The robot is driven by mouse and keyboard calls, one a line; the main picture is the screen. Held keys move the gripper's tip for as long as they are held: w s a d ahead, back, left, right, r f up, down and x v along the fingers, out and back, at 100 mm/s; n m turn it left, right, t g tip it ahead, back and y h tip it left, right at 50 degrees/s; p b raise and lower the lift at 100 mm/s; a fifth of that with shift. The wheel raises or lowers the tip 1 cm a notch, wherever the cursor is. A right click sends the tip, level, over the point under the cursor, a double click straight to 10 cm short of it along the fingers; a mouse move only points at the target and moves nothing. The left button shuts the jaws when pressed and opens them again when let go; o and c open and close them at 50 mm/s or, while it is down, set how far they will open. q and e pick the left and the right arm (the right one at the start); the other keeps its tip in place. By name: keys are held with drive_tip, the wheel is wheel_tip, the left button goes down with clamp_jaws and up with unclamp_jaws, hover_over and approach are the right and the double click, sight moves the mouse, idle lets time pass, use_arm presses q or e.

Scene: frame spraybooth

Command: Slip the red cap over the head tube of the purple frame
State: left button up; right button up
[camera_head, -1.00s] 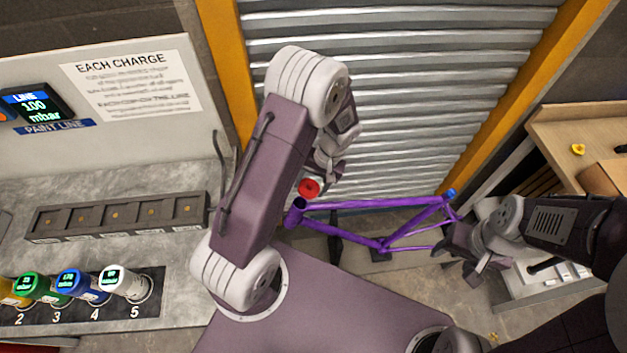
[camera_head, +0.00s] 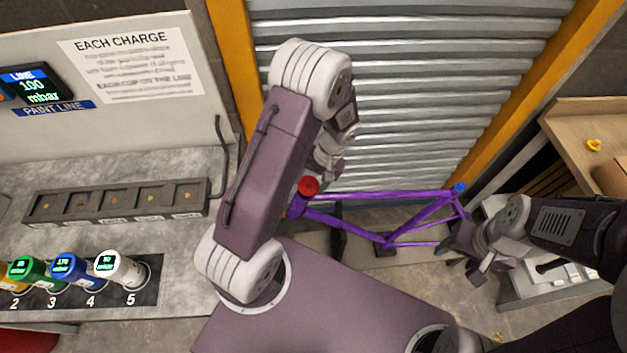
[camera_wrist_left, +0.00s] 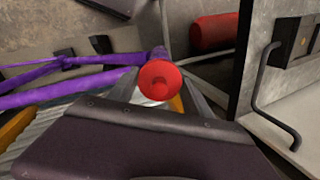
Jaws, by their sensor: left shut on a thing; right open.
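The purple frame (camera_head: 370,195) stands in front of the ribbed shutter, its head tube (camera_head: 297,208) at the left end. The red cap (camera_head: 308,185) is at the upper end of that tube. In the left wrist view the cap (camera_wrist_left: 160,83) is end-on to me, with the head tube (camera_wrist_left: 159,56) directly behind it. They look in contact; I cannot tell how far the cap is over the tube. My left gripper (camera_head: 325,178) is shut on the cap, partly hidden by its arm. My right gripper (camera_head: 478,265) is open and empty near the frame's right end.
A blue cap (camera_head: 460,188) sits on the frame's upper right end. A slotted rack (camera_head: 115,207) and several numbered canisters (camera_head: 120,268) are on the left bench. A wooden shelf (camera_head: 570,125) is at right. In the left wrist view a red cylinder (camera_wrist_left: 213,33) lies behind the tube.

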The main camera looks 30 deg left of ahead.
use_arm(q)
drive_tip(key=shift+b+x, duration=1.6)
drive_tip(key=shift+x, duration=0.65)
drive_tip(key=shift+c, duration=0.7)
drive_tip(key=o, duration=1.5)
drive_tip(key=v, duration=0.9)
drive_tip(key=shift+r, duration=0.1)
